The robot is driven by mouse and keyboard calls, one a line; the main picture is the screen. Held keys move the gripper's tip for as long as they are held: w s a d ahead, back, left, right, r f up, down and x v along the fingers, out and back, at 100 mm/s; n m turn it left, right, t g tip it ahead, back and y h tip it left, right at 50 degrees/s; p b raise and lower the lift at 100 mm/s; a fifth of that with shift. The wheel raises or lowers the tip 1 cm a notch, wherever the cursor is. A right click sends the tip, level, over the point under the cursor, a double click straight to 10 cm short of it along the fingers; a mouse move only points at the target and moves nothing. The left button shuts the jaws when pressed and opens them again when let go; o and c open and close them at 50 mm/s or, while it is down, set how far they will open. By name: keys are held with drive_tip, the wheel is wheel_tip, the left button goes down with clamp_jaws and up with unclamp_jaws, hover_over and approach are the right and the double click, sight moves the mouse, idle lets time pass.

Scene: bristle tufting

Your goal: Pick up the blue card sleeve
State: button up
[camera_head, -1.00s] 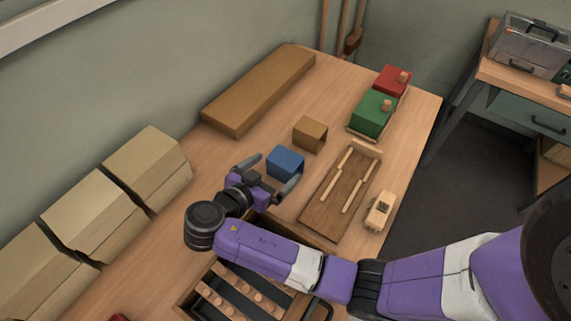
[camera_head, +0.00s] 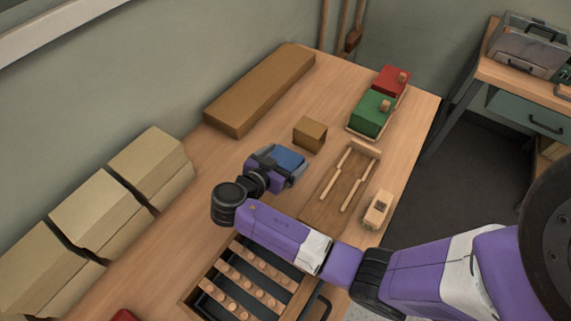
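The fingers are around the sleeve. Whether they press on it cannot be told. The gripper's purple body hides the sleeve's near side.
A small brown box (camera_head: 310,134) stands close behind the sleeve. A wooden tray (camera_head: 326,208) with sticks lies to the right. A dark tray (camera_head: 214,311) with pegged bars is in front. Green (camera_head: 371,112) and red (camera_head: 392,79) blocks stand at the back right.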

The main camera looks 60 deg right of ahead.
drive_tip(key=c, duration=1)
drive_tip(key=shift+r, duration=0.1)
